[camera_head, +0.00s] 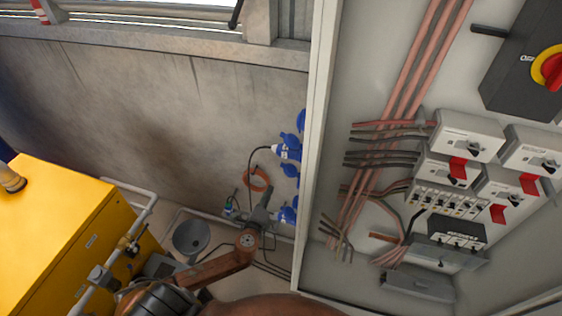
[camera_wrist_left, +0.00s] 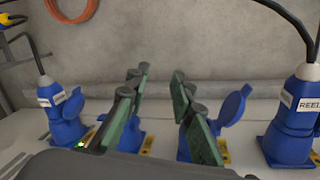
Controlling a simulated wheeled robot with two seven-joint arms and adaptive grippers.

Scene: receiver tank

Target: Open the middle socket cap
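Blue sockets stand in a row along the cabinet's left side in the head view. One with a plug (camera_head: 286,152) is higher up and another blue one (camera_head: 287,215) lower down. My left gripper (camera_head: 266,198) is beside the row. In the left wrist view its green-padded fingers (camera_wrist_left: 160,108) are open with nothing between them. A blue socket (camera_wrist_left: 131,140) is partly hidden behind the left finger. Another, behind the right finger, has a raised blue flap (camera_wrist_left: 231,106). I cannot tell which is the middle socket. My right gripper is not in view.
Blue plugs with black cables flank the fingers, one at left (camera_wrist_left: 62,118) and one labelled REEL at right (camera_wrist_left: 295,118). An orange hose coil (camera_head: 257,180) hangs on the concrete wall. The open electrical cabinet (camera_head: 318,130) lies right; a yellow machine (camera_head: 50,225) stands left.

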